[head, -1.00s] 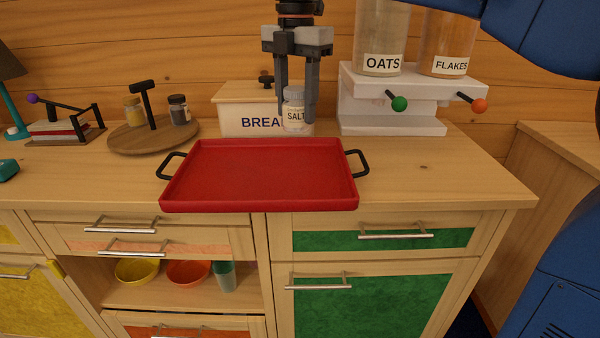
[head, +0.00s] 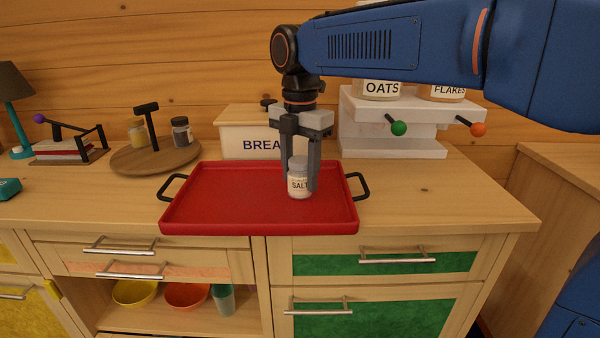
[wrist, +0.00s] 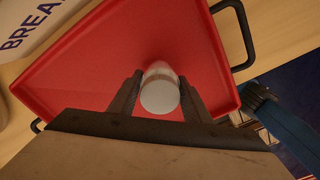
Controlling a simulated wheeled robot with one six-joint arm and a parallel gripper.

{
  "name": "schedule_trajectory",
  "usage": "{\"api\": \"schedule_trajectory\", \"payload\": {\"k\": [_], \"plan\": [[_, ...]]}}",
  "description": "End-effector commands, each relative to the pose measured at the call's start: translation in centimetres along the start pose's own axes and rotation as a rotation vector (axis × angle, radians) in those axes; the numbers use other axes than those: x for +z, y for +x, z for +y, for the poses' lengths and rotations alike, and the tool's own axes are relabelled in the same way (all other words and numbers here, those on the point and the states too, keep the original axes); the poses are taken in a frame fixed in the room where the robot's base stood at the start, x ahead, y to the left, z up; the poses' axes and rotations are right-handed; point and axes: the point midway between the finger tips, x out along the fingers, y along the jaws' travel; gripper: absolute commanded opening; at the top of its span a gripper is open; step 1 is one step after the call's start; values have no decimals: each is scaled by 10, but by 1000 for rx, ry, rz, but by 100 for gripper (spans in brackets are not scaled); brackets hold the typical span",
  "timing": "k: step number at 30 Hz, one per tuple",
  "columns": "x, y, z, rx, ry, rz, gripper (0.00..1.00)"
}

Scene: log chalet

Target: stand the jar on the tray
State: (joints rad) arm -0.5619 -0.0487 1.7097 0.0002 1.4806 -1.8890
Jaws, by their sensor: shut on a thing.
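The salt jar (head: 299,180) is small, with a grey-white lid and a "SALT" label. My gripper (head: 300,182) is shut on it from above, one finger on each side. The jar is upright over the right part of the red tray (head: 230,195). I cannot tell whether its base touches the tray floor. In the wrist view the jar's round lid (wrist: 160,97) sits between the two fingers, with the red tray (wrist: 95,70) below. The lid hides most of the jar there.
The bread box (head: 245,142) stands behind the tray, and the white cereal dispenser (head: 405,145) behind right. A round wooden board (head: 150,160) with two jars is at the left. The tray's left and middle are empty. The counter right of the tray is clear.

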Motion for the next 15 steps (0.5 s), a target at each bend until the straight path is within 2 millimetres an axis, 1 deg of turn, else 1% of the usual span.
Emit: {"api": "schedule_trajectory", "payload": {"k": [8, 9, 10, 11, 15], "plan": [[0, 2, 0, 0, 0, 0, 15], [0, 2, 0, 0, 0, 0, 49], [0, 2, 0, 0, 0, 0, 56], [0, 2, 0, 0, 0, 0, 63], [0, 2, 0, 0, 0, 0, 63]]}}
